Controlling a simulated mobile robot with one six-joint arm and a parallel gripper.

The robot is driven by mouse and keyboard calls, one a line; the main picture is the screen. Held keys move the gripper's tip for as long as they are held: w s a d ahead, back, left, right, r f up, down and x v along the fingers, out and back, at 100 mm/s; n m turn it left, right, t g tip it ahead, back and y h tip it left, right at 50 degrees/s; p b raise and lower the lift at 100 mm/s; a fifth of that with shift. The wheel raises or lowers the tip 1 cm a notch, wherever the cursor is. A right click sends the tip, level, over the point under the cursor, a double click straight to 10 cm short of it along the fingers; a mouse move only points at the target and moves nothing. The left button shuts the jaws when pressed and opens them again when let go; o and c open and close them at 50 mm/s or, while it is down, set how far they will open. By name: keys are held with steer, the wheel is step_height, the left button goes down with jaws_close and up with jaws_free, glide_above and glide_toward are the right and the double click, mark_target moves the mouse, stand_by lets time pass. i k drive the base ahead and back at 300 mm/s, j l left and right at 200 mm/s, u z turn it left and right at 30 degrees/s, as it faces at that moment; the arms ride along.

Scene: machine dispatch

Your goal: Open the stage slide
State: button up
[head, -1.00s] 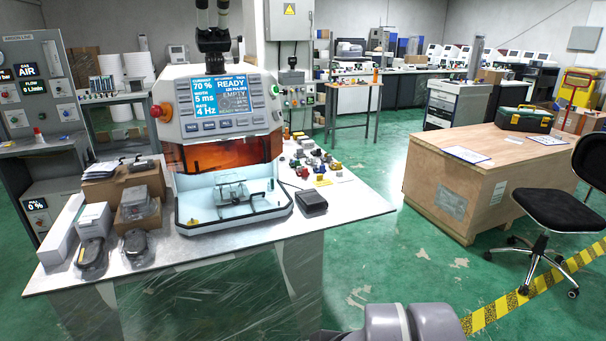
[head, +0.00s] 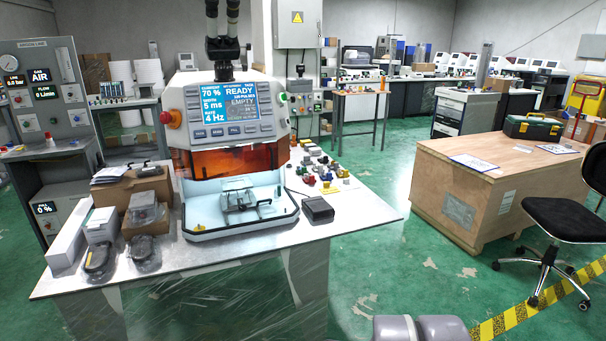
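A benchtop machine (head: 228,160) with a blue READY screen stands on the white table. An orange tinted shield spans the upper part of its chamber, and the chamber front below is open. Inside, a small metal stage (head: 240,198) with rods and a dark handle (head: 265,203) at its right sits on the pale chamber floor. How far the slide is out I cannot tell. My gripper is not in view; only a grey link of my arm shows at the bottom edge, well right of the machine and in front of the table.
The table (head: 350,218) holds cardboard boxes (head: 147,190) and bagged items left of the machine, a dark box (head: 317,210) at its right and several small coloured parts behind. A wooden crate (head: 480,195) and a black chair (head: 565,218) stand right. Green floor between is clear.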

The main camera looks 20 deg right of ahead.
mark_target(229, 202)
steer(key=i+j+u, duration=0.25)
steer(key=i, duration=0.2)
steer(key=i+j+u, duration=0.2)
steer(key=i, duration=0.3)
steer(key=j, duration=0.1)
